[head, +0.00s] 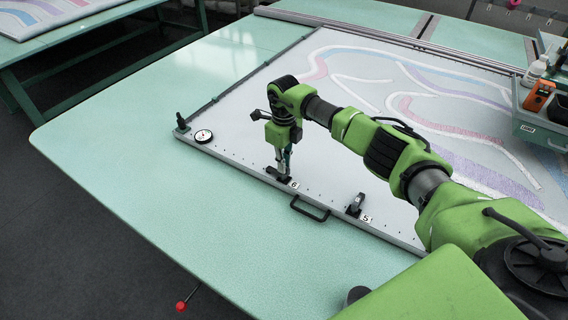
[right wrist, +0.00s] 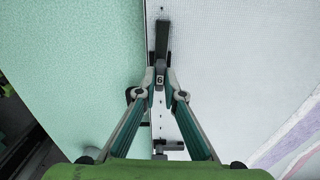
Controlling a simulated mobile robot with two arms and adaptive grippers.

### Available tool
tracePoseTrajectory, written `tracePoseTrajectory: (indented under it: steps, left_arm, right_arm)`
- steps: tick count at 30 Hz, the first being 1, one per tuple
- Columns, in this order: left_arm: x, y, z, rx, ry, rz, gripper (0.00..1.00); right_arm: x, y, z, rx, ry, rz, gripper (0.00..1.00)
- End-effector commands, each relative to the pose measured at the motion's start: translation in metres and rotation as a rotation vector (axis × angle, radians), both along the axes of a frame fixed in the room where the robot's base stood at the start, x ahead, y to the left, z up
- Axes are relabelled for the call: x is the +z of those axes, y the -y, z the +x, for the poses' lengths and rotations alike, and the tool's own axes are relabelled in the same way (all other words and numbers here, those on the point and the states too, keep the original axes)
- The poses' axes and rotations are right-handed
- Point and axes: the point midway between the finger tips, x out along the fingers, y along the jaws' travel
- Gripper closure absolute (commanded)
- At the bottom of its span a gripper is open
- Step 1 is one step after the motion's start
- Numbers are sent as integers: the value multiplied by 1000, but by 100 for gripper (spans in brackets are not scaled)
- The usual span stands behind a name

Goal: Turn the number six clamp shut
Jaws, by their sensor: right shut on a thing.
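The number six clamp (head: 274,172) is a small black clamp on the near edge of the pale tufting frame, beside a white label marked 6. My right gripper (head: 283,165) points down at it and is shut on its dark lever. In the right wrist view the fingertips (right wrist: 160,94) stand on either side of the clamp's black bar (right wrist: 161,45), with the 6 label (right wrist: 160,79) between them. The fingers partly hide the clamp, so its lever angle is hard to tell. My left gripper is not in view.
The number five clamp (head: 355,203) stands with its lever raised, to the right along the same edge. A black pull handle (head: 309,208) lies between the two clamps. A round white dial (head: 203,136) sits at the frame's left corner. The green table (head: 180,210) is clear in front.

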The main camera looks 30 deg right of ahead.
Motion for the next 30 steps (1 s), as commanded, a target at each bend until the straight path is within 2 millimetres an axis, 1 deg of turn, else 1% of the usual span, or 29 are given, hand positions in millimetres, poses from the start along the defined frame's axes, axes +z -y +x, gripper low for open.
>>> tracePoseTrajectory:
  steps: [5, 15, 30]
  left_arm:
    - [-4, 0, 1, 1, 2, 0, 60]
    - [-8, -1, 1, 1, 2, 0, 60]
    - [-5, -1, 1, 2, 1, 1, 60]
  right_arm:
    - [-1, 1, 0, -115, 0, -1, 100]
    - [0, 1, 0, -429, 0, -1, 100]
    - [1, 0, 0, -904, 1, -1, 100]
